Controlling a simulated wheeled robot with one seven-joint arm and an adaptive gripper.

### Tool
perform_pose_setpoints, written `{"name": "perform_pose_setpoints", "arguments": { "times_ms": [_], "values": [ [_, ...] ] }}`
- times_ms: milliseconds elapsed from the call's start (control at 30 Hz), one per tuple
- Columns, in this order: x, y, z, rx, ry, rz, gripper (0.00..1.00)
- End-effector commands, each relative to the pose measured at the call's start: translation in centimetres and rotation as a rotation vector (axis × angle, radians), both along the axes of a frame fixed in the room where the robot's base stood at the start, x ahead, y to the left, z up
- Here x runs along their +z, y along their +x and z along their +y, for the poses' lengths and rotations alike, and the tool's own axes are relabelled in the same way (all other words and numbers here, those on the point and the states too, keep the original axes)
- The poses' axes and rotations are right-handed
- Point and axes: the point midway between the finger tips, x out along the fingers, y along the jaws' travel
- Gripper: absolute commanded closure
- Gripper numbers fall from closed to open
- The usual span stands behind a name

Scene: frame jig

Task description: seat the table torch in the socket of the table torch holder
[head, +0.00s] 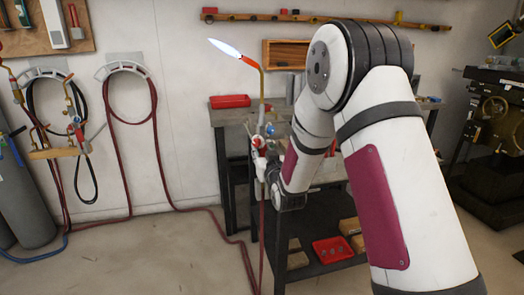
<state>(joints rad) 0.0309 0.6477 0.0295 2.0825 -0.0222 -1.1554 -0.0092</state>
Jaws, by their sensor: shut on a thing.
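The table torch (262,88) is upright in front of the dark workbench, with its bent tip pointing up and left and a pale flame (225,48) at the end. My gripper (262,165) is shut on its lower body, near the red and blue valve knobs. A red hose (262,240) hangs down from the torch. The fingers are small and partly hidden by the torch and my wrist. I cannot make out the table torch holder or its socket; my arm covers much of the bench.
The dark workbench (232,117) carries a red tray (230,101). Its lower shelf holds a red bin (332,250) and boxes. Left, another torch (75,125) sits at a wooden rack (55,153), near a grey cylinder (25,190). Red hose crosses the floor. A machine (495,130) stands right.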

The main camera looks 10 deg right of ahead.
Motion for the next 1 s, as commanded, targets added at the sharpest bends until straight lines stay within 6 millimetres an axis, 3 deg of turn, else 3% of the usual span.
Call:
{"name": "perform_pose_setpoints", "arguments": {
  "times_ms": [1000],
  "values": [
    [-4.1,0.1,0.0,0.0,0.0,-0.006,1.0]
  ]
}}
